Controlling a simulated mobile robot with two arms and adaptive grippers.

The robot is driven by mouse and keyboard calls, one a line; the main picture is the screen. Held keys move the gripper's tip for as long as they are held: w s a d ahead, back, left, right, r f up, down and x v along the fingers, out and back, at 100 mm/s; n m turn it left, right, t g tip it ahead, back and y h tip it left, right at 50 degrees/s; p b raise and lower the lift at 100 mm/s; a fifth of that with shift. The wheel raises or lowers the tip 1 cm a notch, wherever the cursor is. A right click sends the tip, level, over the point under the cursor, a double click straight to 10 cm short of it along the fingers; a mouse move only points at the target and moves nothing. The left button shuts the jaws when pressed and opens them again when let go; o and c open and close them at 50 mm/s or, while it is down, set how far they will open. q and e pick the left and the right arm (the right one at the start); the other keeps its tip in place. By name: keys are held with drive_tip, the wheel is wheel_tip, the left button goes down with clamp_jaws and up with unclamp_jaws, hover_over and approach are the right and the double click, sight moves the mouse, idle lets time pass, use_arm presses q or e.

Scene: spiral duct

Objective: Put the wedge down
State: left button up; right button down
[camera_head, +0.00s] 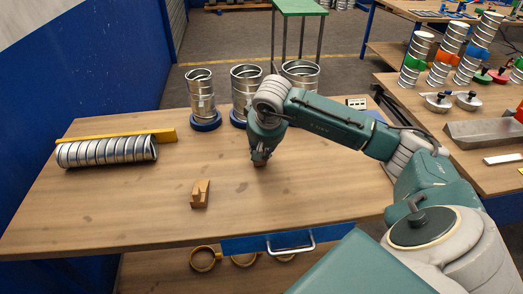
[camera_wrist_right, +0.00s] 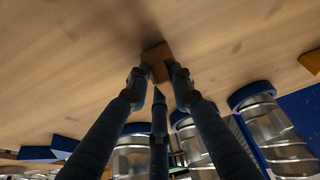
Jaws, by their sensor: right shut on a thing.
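My right gripper (camera_head: 260,155) reaches down over the middle of the wooden table. In the right wrist view, its fingers (camera_wrist_right: 158,76) are shut on a small brown wooden wedge (camera_wrist_right: 157,54). The wedge is low over the tabletop; I cannot tell whether it touches the wood. In the head view it is mostly hidden by the gripper. A second wooden wedge (camera_head: 201,194) stands on the table to the left and nearer the front edge. My left gripper is not in view.
Metal ducts on blue bases (camera_head: 201,98) stand along the back of the table (camera_head: 110,205). A spiral duct (camera_head: 105,151) lies at left beside a yellow bar (camera_head: 130,136). The front right of the tabletop is clear. A side table (camera_head: 445,115) holds more parts.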

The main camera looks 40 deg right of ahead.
drive_tip(key=shift+f, duration=0.25)
drive_tip(key=c, duration=1.5)
unclamp_jaws()
